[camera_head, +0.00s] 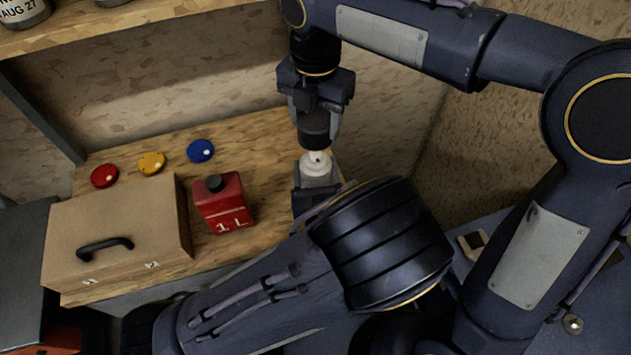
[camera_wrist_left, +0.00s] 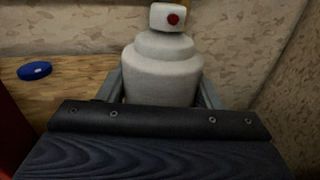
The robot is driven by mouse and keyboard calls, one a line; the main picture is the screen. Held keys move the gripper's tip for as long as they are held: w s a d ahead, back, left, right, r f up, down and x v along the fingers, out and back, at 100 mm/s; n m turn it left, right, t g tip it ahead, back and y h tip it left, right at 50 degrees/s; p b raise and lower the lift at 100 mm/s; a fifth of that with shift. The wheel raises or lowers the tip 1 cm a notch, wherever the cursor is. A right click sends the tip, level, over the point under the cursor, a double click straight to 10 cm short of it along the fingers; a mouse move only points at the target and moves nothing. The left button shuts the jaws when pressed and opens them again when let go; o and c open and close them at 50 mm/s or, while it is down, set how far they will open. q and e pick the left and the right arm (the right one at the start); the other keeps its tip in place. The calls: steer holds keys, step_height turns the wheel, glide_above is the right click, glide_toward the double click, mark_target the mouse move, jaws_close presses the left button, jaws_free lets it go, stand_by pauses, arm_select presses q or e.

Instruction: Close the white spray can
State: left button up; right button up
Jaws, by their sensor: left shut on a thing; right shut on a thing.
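The white spray can (camera_head: 316,172) stands upright at the right end of the wooden table. Its white nozzle with a red dot is bare; both show close up in the left wrist view (camera_wrist_left: 162,72). My left gripper (camera_head: 316,188) is shut around the can's body, one finger on each side. My right gripper (camera_head: 316,118) points down from above and is shut on a dark round cap (camera_head: 314,132). The cap is just above the nozzle in the head view; whether they touch I cannot tell. The can's lower part is hidden by my left gripper.
A red canister (camera_head: 224,205) and a tan box (camera_head: 115,225) with a black handle stand left of the can. Red (camera_head: 104,176), yellow (camera_head: 152,162) and blue (camera_head: 200,151) discs lie behind them. A wall rises close behind and to the right. A shelf (camera_head: 95,22) hangs at upper left.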

mark_target(315, 152)
arm_select(q)
steer(key=shift+c, duration=1.1)
arm_select(e)
steer(key=shift+f, duration=2.5)
steer(key=shift+f, duration=0.15)
steer(key=shift+f, duration=0.75)
steer(key=shift+f, duration=0.6)
steer(key=o, duration=1)
step_height(315, 152, up, 12)
